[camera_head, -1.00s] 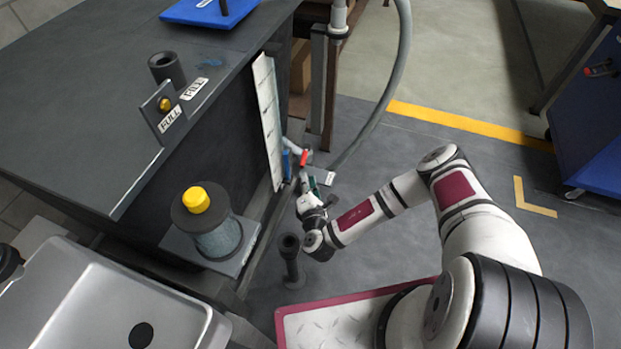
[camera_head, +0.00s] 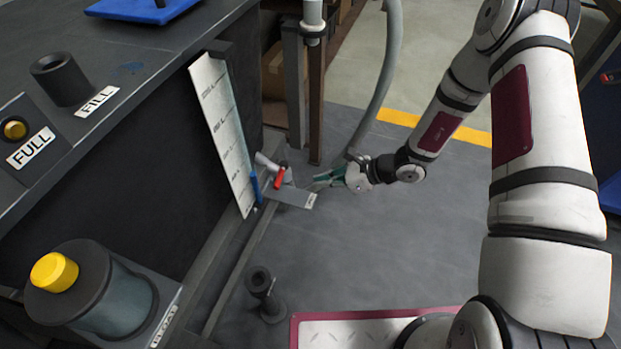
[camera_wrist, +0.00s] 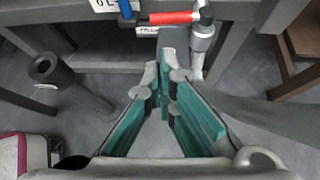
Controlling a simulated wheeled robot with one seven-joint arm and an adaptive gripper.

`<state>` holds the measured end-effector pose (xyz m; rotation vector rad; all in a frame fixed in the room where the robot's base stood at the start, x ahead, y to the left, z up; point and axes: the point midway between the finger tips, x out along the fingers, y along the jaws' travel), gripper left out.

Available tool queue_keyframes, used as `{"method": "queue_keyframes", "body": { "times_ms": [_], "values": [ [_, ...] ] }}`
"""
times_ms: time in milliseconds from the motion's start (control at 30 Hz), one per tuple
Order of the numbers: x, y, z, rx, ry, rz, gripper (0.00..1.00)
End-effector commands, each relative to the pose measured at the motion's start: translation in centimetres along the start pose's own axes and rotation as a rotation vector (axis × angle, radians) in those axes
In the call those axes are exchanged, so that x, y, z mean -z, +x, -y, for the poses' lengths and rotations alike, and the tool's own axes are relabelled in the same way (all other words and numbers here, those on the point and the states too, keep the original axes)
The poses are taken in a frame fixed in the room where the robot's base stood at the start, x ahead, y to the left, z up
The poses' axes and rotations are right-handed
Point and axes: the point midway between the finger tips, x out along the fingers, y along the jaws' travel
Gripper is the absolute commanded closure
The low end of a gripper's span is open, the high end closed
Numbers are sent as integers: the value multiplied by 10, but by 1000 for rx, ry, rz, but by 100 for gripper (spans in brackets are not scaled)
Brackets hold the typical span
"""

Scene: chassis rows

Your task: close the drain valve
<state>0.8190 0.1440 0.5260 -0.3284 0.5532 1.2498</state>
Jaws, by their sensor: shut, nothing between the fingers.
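A valve with a red lever handle (camera_head: 280,176) sits low beside the dark bench, on a grey pipe fitting. A blue handle (camera_head: 256,187) is just left of it. In the wrist view the red handle (camera_wrist: 172,18) lies crosswise at the top, with the blue handle (camera_wrist: 125,9) to its left. A small label plate (camera_head: 298,197) is by the valve; its text is not readable. My gripper (camera_head: 335,176) is right of the red handle and apart from it. In the wrist view its teal-padded fingers (camera_wrist: 168,72) converge, shut and empty, below the handle.
A grey hose (camera_head: 386,85) drops behind my gripper. A white scale panel (camera_head: 222,130) leans along the bench side.

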Motion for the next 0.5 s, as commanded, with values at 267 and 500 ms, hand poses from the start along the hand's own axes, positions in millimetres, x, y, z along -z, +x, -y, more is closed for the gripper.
{"method": "queue_keyframes", "body": {
  "times_ms": [267, 500],
  "values": [
    [10, -8, 4, -21, -96, -96, 100],
    [15, 30, 3, -22, -93, -92, 100]
  ]
}}
